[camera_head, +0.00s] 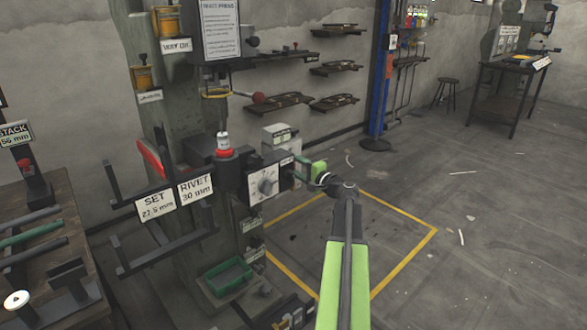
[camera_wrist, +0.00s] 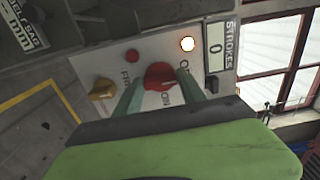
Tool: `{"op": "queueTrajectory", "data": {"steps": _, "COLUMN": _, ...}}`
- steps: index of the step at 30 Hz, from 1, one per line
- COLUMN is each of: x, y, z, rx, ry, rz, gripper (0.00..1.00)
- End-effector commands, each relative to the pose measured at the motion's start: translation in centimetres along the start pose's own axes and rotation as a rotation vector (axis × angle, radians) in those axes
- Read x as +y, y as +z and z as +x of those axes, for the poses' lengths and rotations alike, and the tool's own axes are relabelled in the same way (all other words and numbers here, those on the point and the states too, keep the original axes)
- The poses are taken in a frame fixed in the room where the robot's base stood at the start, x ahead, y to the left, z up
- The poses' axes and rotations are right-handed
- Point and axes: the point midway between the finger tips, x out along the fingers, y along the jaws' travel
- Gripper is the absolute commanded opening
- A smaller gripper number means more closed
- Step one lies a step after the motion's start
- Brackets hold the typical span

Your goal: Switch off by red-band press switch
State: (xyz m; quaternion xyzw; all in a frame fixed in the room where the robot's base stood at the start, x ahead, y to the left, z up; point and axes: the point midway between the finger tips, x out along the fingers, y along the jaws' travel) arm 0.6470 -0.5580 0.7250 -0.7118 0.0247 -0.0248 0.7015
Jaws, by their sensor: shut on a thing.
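In the wrist view a red rotary switch knob (camera_wrist: 160,76) sits on a pale control panel (camera_wrist: 110,62). The green fingers of my gripper (camera_wrist: 159,92) are on either side of the knob and shut on it. Lettering is partly visible around the knob, but I cannot tell which way it points. A round lamp (camera_wrist: 187,44) on the panel glows white. In the head view the press (camera_head: 180,130) carries a red ring (camera_head: 225,153). My gripper (camera_head: 303,172) reaches to the right side of its control box; the red knob is hidden there.
The panel also has a small red button (camera_wrist: 132,55), a yellow knob (camera_wrist: 102,90) and a STROKES counter (camera_wrist: 214,58) reading 0. A rack table (camera_head: 40,210) stands at left.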

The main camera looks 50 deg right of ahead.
Motion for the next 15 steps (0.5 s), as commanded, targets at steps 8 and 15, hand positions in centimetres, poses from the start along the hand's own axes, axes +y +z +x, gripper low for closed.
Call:
{"op": "queueTrajectory", "data": {"steps": 8, "x": -0.1, "y": 0.01, "z": 0.13, "rx": -0.001, "ry": -0.002, "rz": 0.0, "gripper": 0.07}}
{"op": "queueTrajectory", "data": {"steps": 15, "x": -0.05, "y": -0.04, "z": 0.04, "rx": 0.0, "ry": -0.001, "rz": 0.0, "gripper": 0.69}}
